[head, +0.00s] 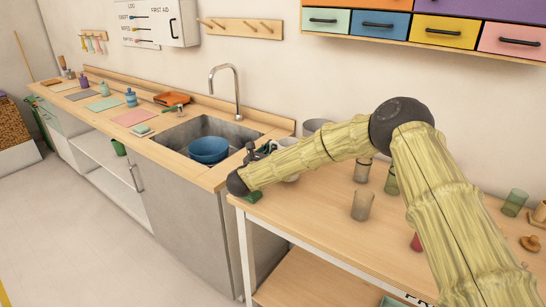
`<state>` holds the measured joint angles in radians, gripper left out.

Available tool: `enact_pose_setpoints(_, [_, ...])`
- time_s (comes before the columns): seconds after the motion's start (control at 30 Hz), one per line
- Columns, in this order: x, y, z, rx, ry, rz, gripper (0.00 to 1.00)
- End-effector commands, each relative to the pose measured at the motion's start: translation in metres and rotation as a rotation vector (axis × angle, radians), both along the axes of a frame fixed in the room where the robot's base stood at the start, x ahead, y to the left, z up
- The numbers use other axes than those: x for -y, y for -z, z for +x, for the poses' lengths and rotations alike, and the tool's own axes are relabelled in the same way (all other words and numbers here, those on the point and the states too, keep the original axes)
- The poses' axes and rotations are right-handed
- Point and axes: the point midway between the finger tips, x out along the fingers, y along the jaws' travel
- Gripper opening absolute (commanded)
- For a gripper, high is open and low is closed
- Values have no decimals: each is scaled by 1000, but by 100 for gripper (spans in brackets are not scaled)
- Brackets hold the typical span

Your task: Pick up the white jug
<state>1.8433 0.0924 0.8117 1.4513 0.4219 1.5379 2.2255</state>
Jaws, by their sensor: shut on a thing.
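The white jug (289,141) is at the left end of the wooden table, mostly hidden behind my forearm. Only pale parts of it show above and below the arm. My gripper (259,149) is dark and sits just left of the jug, past my wrist. It is shut on the jug, though the fingertips and the contact are largely hidden. I cannot tell whether the jug touches the table.
A sink with a blue bowl (208,149) and a tall tap (226,90) is left of the gripper. A grey pot (316,126) stands behind my forearm. Glasses (362,205) stand on the table (315,218) to the right. Drawers (445,31) hang above.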

Motion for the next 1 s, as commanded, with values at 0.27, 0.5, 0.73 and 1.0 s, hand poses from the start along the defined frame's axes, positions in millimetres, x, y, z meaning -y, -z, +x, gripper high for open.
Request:
enact_pose_setpoints(0.27, [17, -18, -23, 1, -1, 0, 0])
enact_pose_setpoints(0.5, [48, -22, -66, 0, 0, 0, 0])
enact_pose_setpoints(0.73, [74, -26, -102, 1, 0, 0, 0])
enact_pose_setpoints(1.0, [90, -30, -126, 2, 0, 0, 0])
